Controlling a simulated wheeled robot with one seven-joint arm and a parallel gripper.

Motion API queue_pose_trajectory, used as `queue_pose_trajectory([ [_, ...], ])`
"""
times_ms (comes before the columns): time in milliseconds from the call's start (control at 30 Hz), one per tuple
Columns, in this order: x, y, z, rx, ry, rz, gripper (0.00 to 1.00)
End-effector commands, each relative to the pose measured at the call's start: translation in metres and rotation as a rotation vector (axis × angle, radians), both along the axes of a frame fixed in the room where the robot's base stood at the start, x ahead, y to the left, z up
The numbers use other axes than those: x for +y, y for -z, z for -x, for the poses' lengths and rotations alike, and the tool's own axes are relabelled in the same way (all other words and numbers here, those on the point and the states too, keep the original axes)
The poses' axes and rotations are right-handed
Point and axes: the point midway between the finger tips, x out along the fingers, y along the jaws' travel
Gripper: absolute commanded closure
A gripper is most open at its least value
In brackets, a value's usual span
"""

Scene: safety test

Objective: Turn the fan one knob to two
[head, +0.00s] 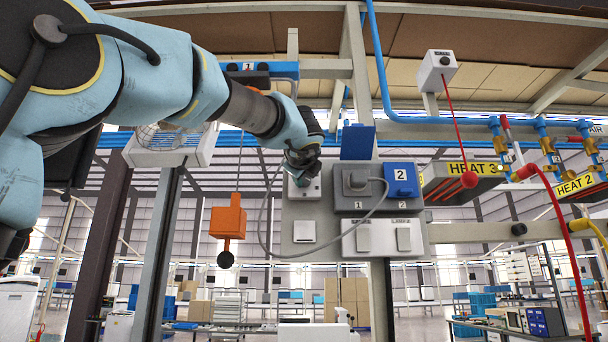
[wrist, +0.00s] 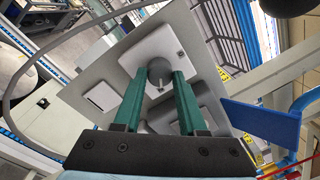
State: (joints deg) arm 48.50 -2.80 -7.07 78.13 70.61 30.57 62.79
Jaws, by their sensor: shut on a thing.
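A round dark grey knob (wrist: 159,67) sits on a white square plate (wrist: 150,50) on the grey panel in the wrist view. My gripper (wrist: 160,80) has its two green fingers on either side of the knob, shut on it. A small pale mark shows at the knob's lower edge; the number it points to cannot be read. In the head view my gripper (head: 303,170) is at the white plate (head: 308,191), upper left on the panel (head: 292,212), and my wrist hides the knob.
Right of the plate is a grey socket box (head: 345,204) with a plug, a cable and a blue cover (head: 402,180) marked 2. White switches (head: 365,239) sit below. An orange pendant box (head: 228,222) hangs at left. A blue plate (head: 357,142) stands above the box.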

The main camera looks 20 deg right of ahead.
Motion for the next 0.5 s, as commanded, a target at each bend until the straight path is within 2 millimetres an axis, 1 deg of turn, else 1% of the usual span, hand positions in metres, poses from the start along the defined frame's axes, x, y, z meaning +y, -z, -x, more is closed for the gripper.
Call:
queue_pose_trajectory([
  [267, -0.0008, 0.001, 0.0003, 0.001, 0.002, -0.001, 1.0],
  [300, -0.0008, 0.001, 0.0002, 0.001, 0.002, -0.001, 0.57],
  [500, -0.0006, 0.0009, 0.0001, 0.002, 0.0, 0.0, 0.35],
])
